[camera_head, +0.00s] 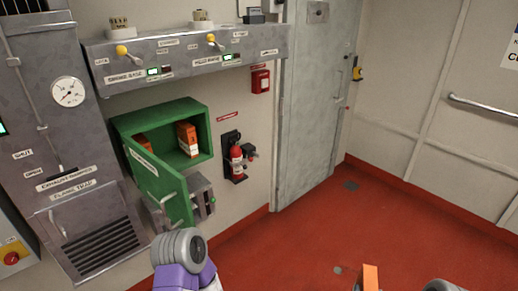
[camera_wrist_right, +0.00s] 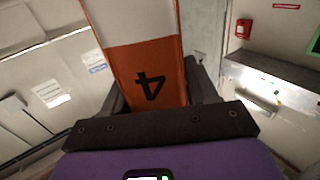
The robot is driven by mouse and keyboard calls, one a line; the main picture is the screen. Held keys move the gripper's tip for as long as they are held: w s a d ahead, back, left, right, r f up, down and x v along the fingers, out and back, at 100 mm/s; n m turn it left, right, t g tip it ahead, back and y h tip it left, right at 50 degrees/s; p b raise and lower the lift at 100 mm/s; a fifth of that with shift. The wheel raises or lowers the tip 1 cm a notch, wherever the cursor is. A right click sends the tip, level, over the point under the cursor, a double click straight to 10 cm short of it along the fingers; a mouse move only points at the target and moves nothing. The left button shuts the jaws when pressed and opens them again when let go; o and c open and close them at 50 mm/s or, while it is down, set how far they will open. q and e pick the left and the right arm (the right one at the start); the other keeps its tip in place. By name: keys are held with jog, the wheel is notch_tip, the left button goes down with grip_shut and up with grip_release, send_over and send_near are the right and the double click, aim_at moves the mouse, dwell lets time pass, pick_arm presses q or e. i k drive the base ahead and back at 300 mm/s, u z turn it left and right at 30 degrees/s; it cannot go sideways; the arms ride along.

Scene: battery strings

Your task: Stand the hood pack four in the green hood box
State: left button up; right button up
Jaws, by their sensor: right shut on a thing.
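The pack marked 4 (camera_wrist_right: 150,75), orange with a pale upper part, is between the fingers of my right gripper (camera_wrist_right: 156,92) in the right wrist view. The gripper is shut on it. In the head view, only an orange end of the pack (camera_head: 370,278) shows at the bottom edge, well right of the box. The green hood box (camera_head: 158,116) is on the wall at left, its door (camera_head: 158,182) swung open. One orange pack (camera_head: 187,139) stands inside at right; another (camera_head: 143,140) is partly hidden by the door. My left gripper is not in view.
A grey panel (camera_head: 190,58) with yellow-knobbed levers overhangs the box. A fire extinguisher (camera_head: 236,160) hangs to its right, and a grey unit (camera_head: 200,197) sits below it, behind the door. The red floor (camera_head: 300,235) between box and pack is clear.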

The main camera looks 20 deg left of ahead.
aim_at(171, 161)
jog(key=u, duration=0.8)
jog(key=i, duration=0.8)
jog(key=u, duration=0.85)
